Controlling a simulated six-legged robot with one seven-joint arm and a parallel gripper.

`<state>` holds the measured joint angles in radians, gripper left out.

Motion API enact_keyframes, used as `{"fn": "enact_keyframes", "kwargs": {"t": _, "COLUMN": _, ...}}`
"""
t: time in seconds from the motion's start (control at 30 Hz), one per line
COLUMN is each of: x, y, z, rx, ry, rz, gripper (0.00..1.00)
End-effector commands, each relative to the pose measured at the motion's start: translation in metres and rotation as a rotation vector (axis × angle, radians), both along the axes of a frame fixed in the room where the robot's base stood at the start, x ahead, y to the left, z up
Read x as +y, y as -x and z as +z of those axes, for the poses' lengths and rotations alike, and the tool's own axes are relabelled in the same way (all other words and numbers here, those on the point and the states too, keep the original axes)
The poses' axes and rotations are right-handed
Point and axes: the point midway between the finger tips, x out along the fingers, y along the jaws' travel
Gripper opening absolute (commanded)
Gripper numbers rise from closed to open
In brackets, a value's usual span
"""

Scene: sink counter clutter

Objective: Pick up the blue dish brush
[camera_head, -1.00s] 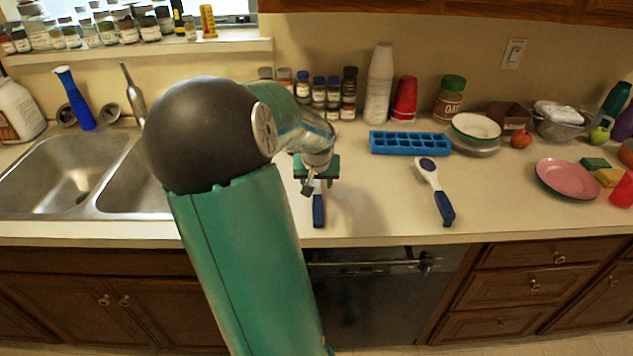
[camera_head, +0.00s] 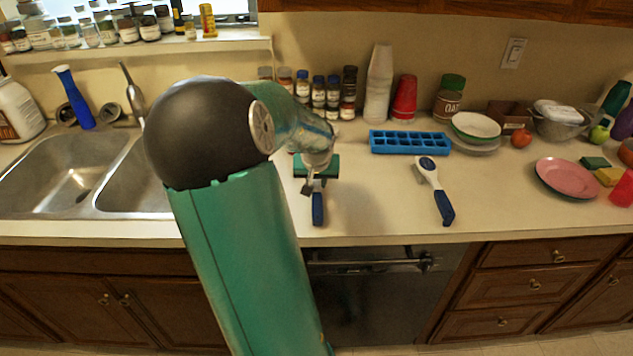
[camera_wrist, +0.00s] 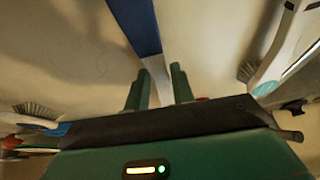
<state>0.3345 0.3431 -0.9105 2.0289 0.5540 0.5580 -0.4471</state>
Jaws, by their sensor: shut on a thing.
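A brush with a blue handle (camera_head: 318,207) and a white neck points toward the front edge of the counter, left of centre in the head view. My gripper (camera_head: 314,186) is shut on its white neck, just behind the blue handle. In the wrist view, the neck (camera_wrist: 157,76) lies between my two green fingers (camera_wrist: 158,88), with the blue handle (camera_wrist: 136,24) stretching away at the top. The head of this brush is hidden by my gripper. I cannot tell whether the brush touches the counter.
A white and blue brush (camera_head: 435,188) lies to the right, apart from my gripper. A blue ice tray (camera_head: 409,142), cups (camera_head: 404,99) and jars (camera_head: 333,97) stand behind. The sink (camera_head: 65,178) is to the left. Clear counter lies between the two brushes.

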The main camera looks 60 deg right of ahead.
Motion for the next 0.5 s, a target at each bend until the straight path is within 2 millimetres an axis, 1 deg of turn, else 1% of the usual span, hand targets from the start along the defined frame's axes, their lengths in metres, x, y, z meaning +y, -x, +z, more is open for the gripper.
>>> {"fn": "enact_keyframes", "kwargs": {"t": 0.13, "x": -0.001, "y": -0.001, "z": 0.016, "rx": -0.004, "ry": 0.003, "rz": 0.002, "gripper": 0.01}}
{"fn": "enact_keyframes", "kwargs": {"t": 0.2, "x": 0.000, "y": -0.001, "z": 0.027, "rx": -0.002, "ry": 0.002, "rz": 0.003, "gripper": 0.01}}
{"fn": "enact_keyframes", "kwargs": {"t": 0.27, "x": 0.007, "y": -0.004, "z": 0.034, "rx": -0.003, "ry": 0.001, "rz": 0.005, "gripper": 0.01}}
{"fn": "enact_keyframes", "kwargs": {"t": 0.5, "x": 0.036, "y": -0.014, "z": 0.071, "rx": -0.005, "ry": 0.001, "rz": 0.007, "gripper": 0.01}}
